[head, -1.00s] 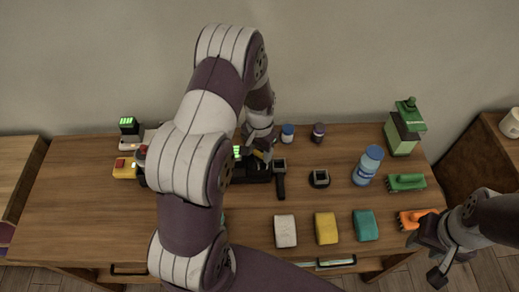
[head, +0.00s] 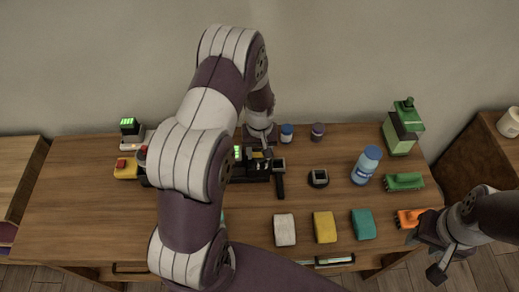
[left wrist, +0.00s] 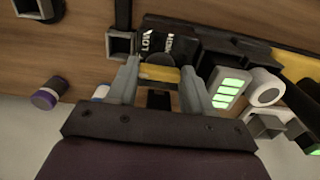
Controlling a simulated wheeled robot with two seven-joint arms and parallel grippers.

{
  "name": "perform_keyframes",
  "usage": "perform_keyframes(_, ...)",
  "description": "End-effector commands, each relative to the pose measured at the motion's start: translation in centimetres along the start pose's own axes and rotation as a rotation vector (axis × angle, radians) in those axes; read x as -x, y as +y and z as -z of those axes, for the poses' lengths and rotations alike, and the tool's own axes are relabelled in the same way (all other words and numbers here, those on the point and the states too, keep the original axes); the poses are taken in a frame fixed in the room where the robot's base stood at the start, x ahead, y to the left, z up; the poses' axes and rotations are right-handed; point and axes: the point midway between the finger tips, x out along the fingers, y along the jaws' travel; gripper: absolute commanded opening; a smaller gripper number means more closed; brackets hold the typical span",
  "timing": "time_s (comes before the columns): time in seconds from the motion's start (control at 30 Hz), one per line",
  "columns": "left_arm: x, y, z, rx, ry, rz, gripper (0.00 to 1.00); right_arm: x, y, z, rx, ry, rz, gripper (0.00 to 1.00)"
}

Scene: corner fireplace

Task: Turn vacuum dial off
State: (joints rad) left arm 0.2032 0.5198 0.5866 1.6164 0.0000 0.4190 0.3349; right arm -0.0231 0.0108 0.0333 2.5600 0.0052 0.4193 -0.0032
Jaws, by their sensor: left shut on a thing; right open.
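The black vacuum (head: 240,175) lies on the wooden table, largely hidden behind my left arm in the head view. Its body shows in the left wrist view (left wrist: 222,55) with LOW and HIGH labels and green light bars. The dial (left wrist: 159,73) has a yellow part and sits between my left fingertips. My left gripper (left wrist: 160,80) is shut on it, with a finger on each side; in the head view it is above the vacuum (head: 260,152). The dial's exact setting is unclear. My right gripper (head: 428,248) is open and empty by the orange brush, at the table's right front.
Small bottles (head: 287,132), a blue bottle (head: 366,166), a green dispenser (head: 404,130), a green brush (head: 404,181) and an orange brush (head: 410,217) stand or lie to the right. White, yellow and teal sponges (head: 325,227) lie in front. The table's left front is clear.

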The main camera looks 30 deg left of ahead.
Motion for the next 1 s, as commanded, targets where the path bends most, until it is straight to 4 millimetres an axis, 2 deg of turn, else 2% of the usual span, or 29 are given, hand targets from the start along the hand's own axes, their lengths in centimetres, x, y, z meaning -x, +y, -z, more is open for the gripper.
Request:
perform_keyframes(0.53,0.07,0.03,0.06,0.029,0.002,-0.001,0.20,0.06,0.00,0.01,0.000,0.000,0.000,0.43)
perform_keyframes(0.57,0.07,0.03,0.06,0.029,0.002,-0.001,0.54,0.07,0.00,0.01,0.000,0.000,0.000,0.43)
perform_keyframes(0.63,0.06,0.02,0.05,0.029,0.001,-0.001,0.77,0.07,0.00,0.01,0.000,0.000,0.000,0.43)
perform_keyframes(0.9,0.06,0.01,0.02,0.028,0.001,0.000,0.77,0.05,0.00,0.01,0.000,0.000,0.000,0.43)
perform_keyframes(1.0,0.81,0.04,0.09,0.027,0.003,-0.001,0.77,-0.08,0.00,-0.01,0.000,0.000,0.000,0.43)
